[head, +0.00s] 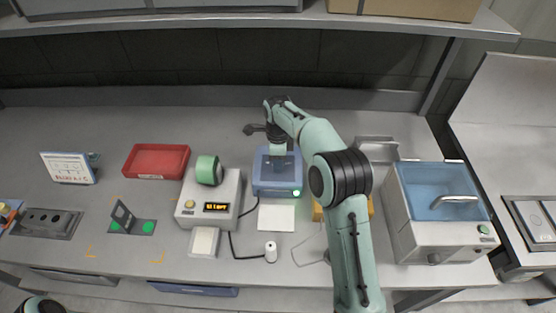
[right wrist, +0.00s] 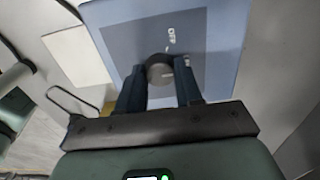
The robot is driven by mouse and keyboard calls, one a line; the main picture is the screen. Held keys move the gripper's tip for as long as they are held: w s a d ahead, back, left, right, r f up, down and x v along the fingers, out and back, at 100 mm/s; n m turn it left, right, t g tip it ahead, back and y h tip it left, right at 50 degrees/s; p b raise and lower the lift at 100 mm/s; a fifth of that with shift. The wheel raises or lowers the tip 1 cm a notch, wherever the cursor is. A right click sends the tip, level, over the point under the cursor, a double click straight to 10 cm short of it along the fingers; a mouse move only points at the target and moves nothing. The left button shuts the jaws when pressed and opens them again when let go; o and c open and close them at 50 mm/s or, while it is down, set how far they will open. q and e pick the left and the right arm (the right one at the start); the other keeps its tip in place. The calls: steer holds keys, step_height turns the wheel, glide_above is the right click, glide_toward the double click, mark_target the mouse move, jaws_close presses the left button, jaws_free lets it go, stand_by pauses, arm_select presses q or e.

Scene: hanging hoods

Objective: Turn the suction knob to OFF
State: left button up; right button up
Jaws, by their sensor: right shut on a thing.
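The suction knob (right wrist: 158,68) is a small dark round knob on the dark face of a blue-framed panel (right wrist: 225,40). A white "OFF" label (right wrist: 171,36) is printed on the panel beyond the knob. My right gripper (right wrist: 160,80) is shut on the knob, with one dark finger on each side. In the head view my right gripper (head: 278,155) reaches down over the blue unit (head: 272,191), which has a green light at its front right. There the hand hides the knob. I cannot tell the pointer's exact direction. My left gripper is out of view.
A white device with a lit display (head: 216,207) and a green roll stands left of the blue unit. A red tray (head: 157,160) is further left. A blue-lidded white bath (head: 440,205) stands right of my arm. A white sheet (head: 276,217) lies in front.

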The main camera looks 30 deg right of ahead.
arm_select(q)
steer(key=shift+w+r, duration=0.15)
arm_select(e)
steer(key=n+p, duration=0.1)
steer(key=n, duration=0.2)
steer(key=shift+r, duration=0.15)
steer(key=n+p, duration=0.1)
steer(key=n, duration=0.2)
steer(key=shift+n, duration=0.3)
steer(key=n, duration=0.2)
steer(key=shift+n, duration=0.3)
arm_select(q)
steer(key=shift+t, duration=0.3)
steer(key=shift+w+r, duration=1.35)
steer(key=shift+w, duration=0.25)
arm_select(e)
steer(key=shift+n, duration=1.2)
steer(key=o, duration=1)
steer(key=shift+o, duration=0.2)
step_height(320, 180, up, 13)
